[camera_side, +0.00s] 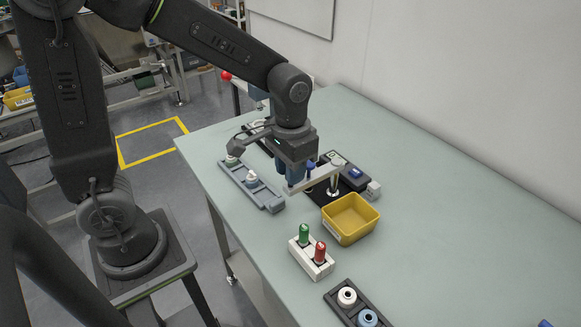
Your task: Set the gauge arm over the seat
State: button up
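A pale grey bar (321,177), which looks like the gauge arm, reaches from under my gripper (297,184) toward the right. A short metal post (333,190) stands below it on a black base plate (321,197). I cannot tell which part is the seat; it may be hidden behind my gripper or the bar. My gripper points down at the bar's left end, with blue parts around its fingers. The fingertips are too small and covered to show whether they grip the bar.
A grey tray (263,196) with pale pieces lies left of my gripper. A black unit with a blue top (355,174) stands behind right. A yellow bin (350,235), a white holder (304,260) with green and red pieces, and a black ring tray (343,309) stand nearer.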

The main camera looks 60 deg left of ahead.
grip_shut()
jog(key=shift+a, duration=0.1)
jog(key=w+a+m, duration=1.2)
jog(key=m, duration=0.6)
jog(key=shift+w, duration=0.3)
dwell(0.3)
dwell(0.4)
jog(key=shift+o, duration=2.3)
grip_release()
jog(key=shift+a, duration=0.1)
